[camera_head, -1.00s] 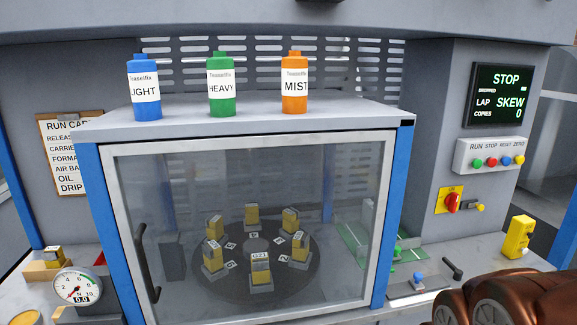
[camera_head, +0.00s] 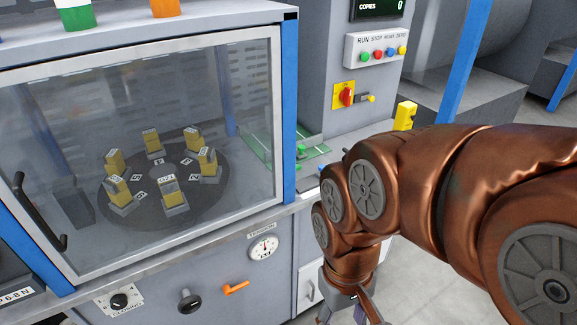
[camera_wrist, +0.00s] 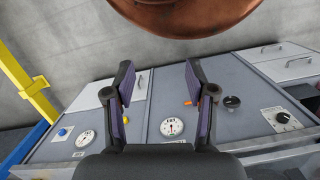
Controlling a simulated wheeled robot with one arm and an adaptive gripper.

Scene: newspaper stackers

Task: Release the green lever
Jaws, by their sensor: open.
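A small green upright part (camera_head: 301,150), which may be the green lever, stands on the ledge right of the glass-fronted cabinet, by a green-edged plate (camera_head: 262,142). In the head view my gripper (camera_head: 348,310) is low at the bottom edge, below and right of that part, with its tips partly cut off. In the wrist view my gripper (camera_wrist: 158,78) is open and empty, two dark fingers with purple pads wide apart. The green part cannot be made out in the wrist view.
The cabinet's front panel holds an orange lever (camera_head: 236,288), a black knob (camera_head: 189,301) and a tension dial (camera_head: 263,247). Grey floor is open at lower right.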

